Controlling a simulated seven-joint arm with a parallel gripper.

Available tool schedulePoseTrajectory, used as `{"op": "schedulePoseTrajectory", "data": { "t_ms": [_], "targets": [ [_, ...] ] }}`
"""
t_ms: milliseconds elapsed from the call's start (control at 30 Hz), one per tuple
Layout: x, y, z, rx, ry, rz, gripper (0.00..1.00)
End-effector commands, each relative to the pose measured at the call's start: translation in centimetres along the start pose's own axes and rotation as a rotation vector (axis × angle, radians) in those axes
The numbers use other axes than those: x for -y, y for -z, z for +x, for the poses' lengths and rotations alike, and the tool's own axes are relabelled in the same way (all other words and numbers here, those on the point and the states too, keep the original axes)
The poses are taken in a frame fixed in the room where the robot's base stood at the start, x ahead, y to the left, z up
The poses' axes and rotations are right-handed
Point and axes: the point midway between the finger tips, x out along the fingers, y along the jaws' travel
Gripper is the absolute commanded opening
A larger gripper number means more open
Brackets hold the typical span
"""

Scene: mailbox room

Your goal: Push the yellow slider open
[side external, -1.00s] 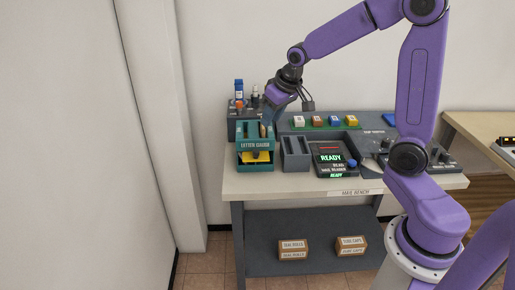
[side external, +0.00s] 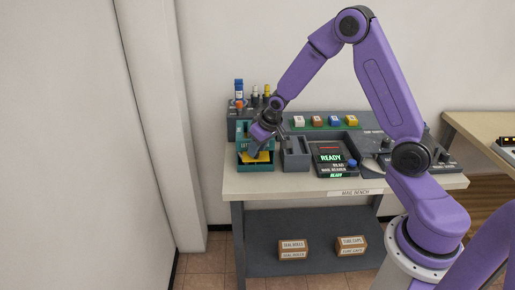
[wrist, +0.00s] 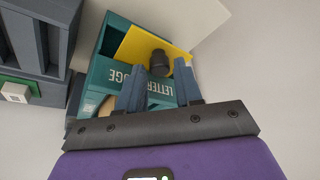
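The yellow slider (side external: 258,157) is a flat plate in the front of the teal letter gauge (side external: 243,166). It also shows in the wrist view (wrist: 135,45), with a dark round knob (wrist: 160,62) standing on it. My gripper (side external: 254,148) is at the front of the gauge, just above the slider. In the wrist view its two fingers (wrist: 160,82) are apart, near the knob and in front of the gauge's lettered face. I cannot tell whether a finger touches the knob. Nothing shows held between the fingers.
A grey two-slot holder (side external: 296,160) stands right of the gauge, then a meter reader (side external: 334,160) with a lit READY screen. A rack with bottles (side external: 240,101) stands behind. Coloured blocks sit on a green strip (side external: 300,127) at the back. Bench edge lies in front.

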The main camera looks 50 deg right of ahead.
Motion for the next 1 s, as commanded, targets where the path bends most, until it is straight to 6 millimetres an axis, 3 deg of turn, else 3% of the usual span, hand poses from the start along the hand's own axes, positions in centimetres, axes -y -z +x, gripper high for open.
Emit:
{"op": "schedulePoseTrajectory", "data": {
  "t_ms": [400, 467, 500, 533, 667, 1000],
  "targets": [
    [0.0, 0.0, 0.7, 0.001, 0.0, 0.001, 0.35],
    [0.0, 0.0, 0.7, 0.001, 0.0, 0.001, 0.18],
    [0.0, 0.0, 0.7, 0.001, 0.0, 0.001, 0.05],
    [0.0, 0.0, 0.7, 0.001, 0.0, 0.001, 0.0],
    [-0.1, -0.1, 0.6, 0.001, 0.0, 0.001, 0.0],
    [-2.4, -2.3, -0.3, 0.001, 0.0, 0.002, 0.0]
  ]
}}
